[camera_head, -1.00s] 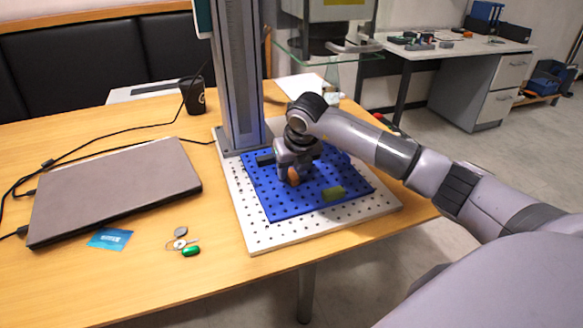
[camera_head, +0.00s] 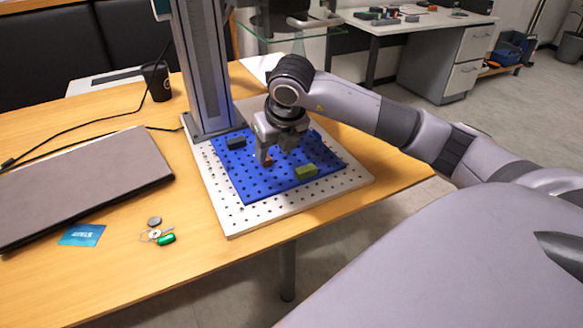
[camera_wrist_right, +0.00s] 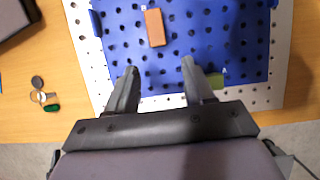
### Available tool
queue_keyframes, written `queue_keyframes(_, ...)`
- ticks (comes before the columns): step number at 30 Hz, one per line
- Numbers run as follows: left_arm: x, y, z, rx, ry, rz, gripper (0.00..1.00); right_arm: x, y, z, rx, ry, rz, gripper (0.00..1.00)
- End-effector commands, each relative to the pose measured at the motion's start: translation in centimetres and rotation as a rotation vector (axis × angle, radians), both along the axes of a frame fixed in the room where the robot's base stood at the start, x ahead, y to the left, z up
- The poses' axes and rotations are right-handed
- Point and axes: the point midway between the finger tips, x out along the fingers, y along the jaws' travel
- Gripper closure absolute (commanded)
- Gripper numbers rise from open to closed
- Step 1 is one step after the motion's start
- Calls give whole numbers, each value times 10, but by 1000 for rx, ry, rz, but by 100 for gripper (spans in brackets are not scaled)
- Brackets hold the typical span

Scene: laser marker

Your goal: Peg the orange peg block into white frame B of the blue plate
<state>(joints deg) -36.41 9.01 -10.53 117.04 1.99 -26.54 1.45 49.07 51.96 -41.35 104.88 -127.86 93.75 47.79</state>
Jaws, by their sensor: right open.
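The orange peg block (camera_head: 268,161) is on the blue plate (camera_head: 263,189), mostly hidden by my right gripper (camera_head: 276,158) in the head view. In the right wrist view the orange block (camera_wrist_right: 155,28) shows whole, its long side running up and down the picture. My right gripper (camera_wrist_right: 160,66) is open there, with nothing between its fingers; the block shows beyond the fingertips, apart from them. My left gripper is not in view.
A yellow-green block (camera_head: 306,171) and a dark block (camera_head: 236,143) are on the blue plate. The plate lies on a white perforated base (camera_head: 232,221) beside a grey column (camera_head: 205,75). A laptop (camera_head: 85,185), a blue card (camera_head: 82,235) and keys lie left.

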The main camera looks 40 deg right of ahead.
Motion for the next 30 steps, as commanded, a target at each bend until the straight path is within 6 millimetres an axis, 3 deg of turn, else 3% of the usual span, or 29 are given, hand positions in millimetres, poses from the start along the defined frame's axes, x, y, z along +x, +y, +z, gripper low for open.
queue_keyframes(9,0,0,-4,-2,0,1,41,-48,9,-1,-3,1,2,48)
queue_keyframes(15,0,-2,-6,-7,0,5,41,-67,13,-1,-2,1,0,48)
queue_keyframes(30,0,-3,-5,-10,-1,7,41,-73,15,0,0,1,0,48)
